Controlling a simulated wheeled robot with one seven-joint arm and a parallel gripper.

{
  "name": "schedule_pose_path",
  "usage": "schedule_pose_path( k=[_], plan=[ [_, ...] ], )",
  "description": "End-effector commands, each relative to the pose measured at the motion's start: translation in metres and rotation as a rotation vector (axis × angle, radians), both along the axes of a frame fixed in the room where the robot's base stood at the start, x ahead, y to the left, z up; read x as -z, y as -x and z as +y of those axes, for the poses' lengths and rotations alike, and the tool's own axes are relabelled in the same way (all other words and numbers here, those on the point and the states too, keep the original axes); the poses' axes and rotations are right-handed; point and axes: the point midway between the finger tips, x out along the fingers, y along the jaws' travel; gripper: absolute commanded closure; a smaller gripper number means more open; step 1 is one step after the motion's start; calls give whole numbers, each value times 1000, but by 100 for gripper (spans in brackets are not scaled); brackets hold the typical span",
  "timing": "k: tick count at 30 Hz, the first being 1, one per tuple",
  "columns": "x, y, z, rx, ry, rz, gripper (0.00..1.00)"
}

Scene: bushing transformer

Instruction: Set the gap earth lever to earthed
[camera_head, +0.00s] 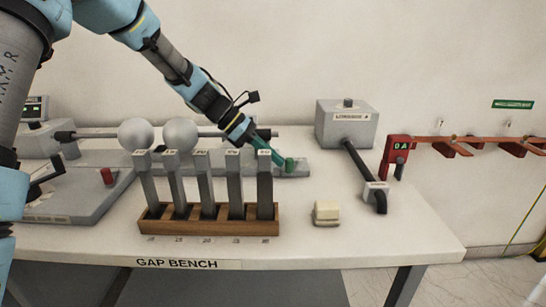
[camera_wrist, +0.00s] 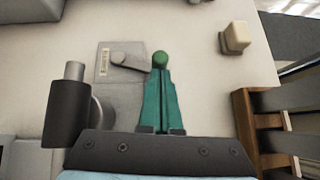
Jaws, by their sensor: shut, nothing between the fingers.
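The gap earth lever appears as a grey arm (camera_wrist: 135,62) on a grey base plate (camera_wrist: 118,95) in the wrist view. It runs from a round pivot at left to a green knob (camera_wrist: 160,58) at right. The knob also shows in the head view (camera_head: 290,164), behind the rack. A small label (camera_wrist: 104,62) stands beside the pivot; its text is too small to read. My gripper (camera_head: 279,160) is shut and empty, with teal fingers pointing down at the knob. In the wrist view its fingertips (camera_wrist: 160,72) are right at the knob; I cannot tell whether they touch.
A wooden rack (camera_head: 210,226) with several upright grey bars stands in front of the lever. Two pale spheres (camera_head: 180,135) on rods are to its left. A cream block (camera_head: 326,212), a grey box (camera_head: 346,125) with a black cable and a red clamp (camera_head: 396,152) are to the right.

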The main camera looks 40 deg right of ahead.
Motion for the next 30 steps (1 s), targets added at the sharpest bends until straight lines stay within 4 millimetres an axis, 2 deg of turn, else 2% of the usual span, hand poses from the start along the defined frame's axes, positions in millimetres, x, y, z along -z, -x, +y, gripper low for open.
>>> schedule_pose_path(
  k=[8,24,30],
  plan=[
    [1,9,0,-94,-2,0,100],
    [3,39,-14,-488,-1,-2,100],
    [1,44,-19,-518,0,1,100]
  ],
)
